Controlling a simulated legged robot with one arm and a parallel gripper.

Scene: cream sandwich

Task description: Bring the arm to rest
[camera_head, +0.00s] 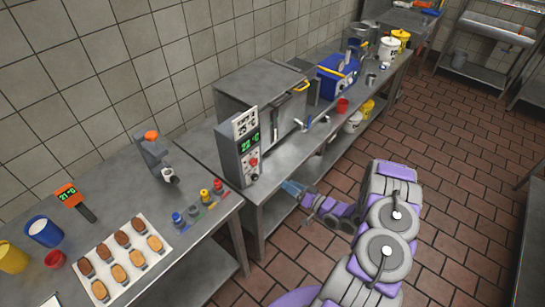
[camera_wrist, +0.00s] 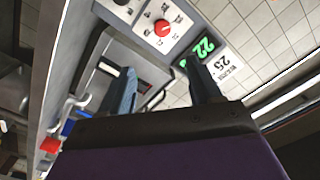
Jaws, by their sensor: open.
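My gripper (camera_head: 293,188) is open and empty at the end of my grey and purple arm (camera_head: 390,225). In the head view it is beside the front edge of the metal counter, to the right of and below the control panel (camera_head: 243,147). In the wrist view my gripper (camera_wrist: 163,78) shows two separate dark fingers with nothing between them. The panel, with its red knob (camera_wrist: 162,27) and green 22 display (camera_wrist: 205,47), shows beyond the fingers.
A steel cabinet machine (camera_head: 262,98) stands on the counter behind the panel. A near table (camera_head: 190,262) holds a white tray (camera_head: 153,228) of several pastry pieces, plus cups and small bottles. A blue machine (camera_head: 337,75) stands farther back. The tiled floor (camera_head: 465,165) is clear to the right.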

